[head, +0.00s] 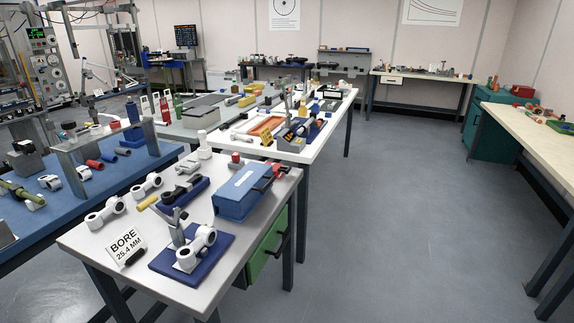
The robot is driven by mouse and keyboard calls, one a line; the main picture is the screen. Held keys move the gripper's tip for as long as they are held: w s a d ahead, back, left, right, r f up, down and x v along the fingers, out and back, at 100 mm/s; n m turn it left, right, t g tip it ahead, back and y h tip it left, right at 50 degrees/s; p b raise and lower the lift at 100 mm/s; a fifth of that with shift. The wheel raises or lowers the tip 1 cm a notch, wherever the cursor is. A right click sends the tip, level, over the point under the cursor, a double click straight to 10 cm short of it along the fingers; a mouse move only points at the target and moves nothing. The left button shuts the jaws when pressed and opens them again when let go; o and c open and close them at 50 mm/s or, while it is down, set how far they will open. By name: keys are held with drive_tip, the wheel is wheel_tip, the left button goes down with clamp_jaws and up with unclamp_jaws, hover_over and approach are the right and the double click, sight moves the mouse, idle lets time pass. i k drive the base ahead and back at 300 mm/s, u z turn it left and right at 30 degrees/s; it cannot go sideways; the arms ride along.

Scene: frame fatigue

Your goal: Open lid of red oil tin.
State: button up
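I cannot surely pick out a red oil tin from this distance. A small red-topped item (236,158) stands on the near grey table behind a blue box. My gripper is not in view.
The near grey table (85,242) holds white rod-like parts, a blue box (243,192) and a "BORE 25.4 MM" card (125,246). A teal cabinet (488,130) stands by the pale bench (515,125). The grey floor (400,220) between is clear.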

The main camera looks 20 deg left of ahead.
sight(276, 166)
drive_tip(key=u, duration=1.05)
drive_tip(key=k, duration=0.45)
drive_tip(key=z, duration=0.75)
drive_tip(key=i, duration=1.35)
drive_tip(key=u, duration=0.3)
